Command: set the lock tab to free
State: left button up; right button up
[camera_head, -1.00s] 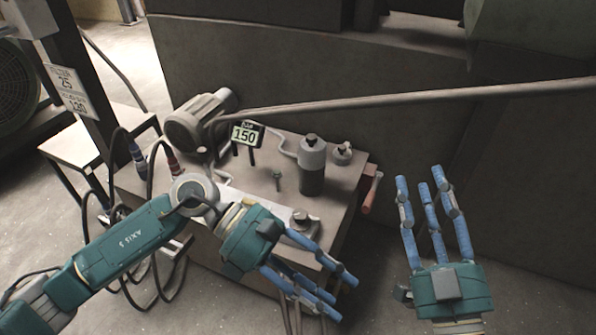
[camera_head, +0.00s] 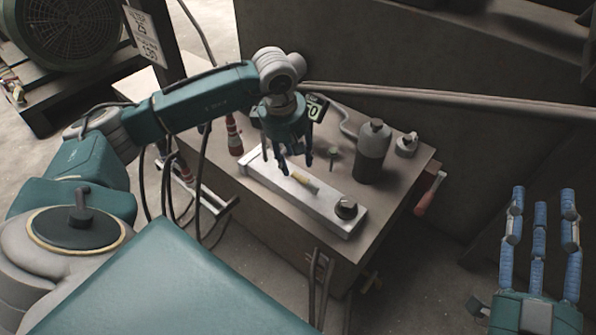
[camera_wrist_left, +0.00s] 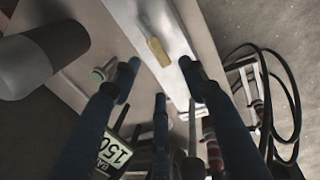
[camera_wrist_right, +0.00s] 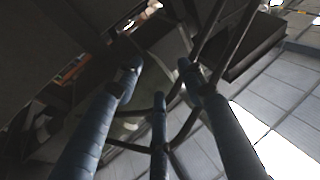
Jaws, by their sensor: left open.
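A small yellow tab (camera_head: 305,182), which looks like the lock tab, sits on top of a long pale metal bar (camera_head: 265,172) on the bench. In the left wrist view the tab (camera_wrist_left: 158,50) lies on the bar's face, beyond the fingertips. My left gripper (camera_head: 290,162) hangs fingers down over the bar, just left of the tab. It is open and empty, and I cannot tell whether a fingertip touches the bar. My right gripper (camera_head: 542,215) is open and empty at the lower right, away from the bench. The tab's lettering or setting is unreadable.
A dark knob (camera_head: 346,207) stands at the bar's near right end. A grey-topped cylinder (camera_head: 371,155), a small green-topped fitting (camera_head: 333,155) and a display (camera_head: 316,108) stand behind the bar. A red handle (camera_head: 430,193) juts from the bench's right side. Loose cables hang at left.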

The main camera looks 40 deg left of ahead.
aim_at(297, 174)
pick_arm(q)
jog(key=f, duration=0.2)
jog(key=w+f+b, duration=0.1)
jog(key=f, duration=0.2)
jog(key=shift+f, duration=0.35)
pick_arm(e)
jog(key=s+r+t+y, duration=0.1)
jog(key=s+r+t, duration=0.3)
jog(key=r, duration=0.4)
jog(key=shift+s+d+y, duration=0.15)
jog(key=shift+s+y, duration=0.15)
jog(key=shift+s, duration=0.15)
pick_arm(q)
grip_shut()
pick_arm(e)
jog(key=shift+y, duration=0.3)
pick_arm(q)
jog(key=shift+w, duration=0.1)
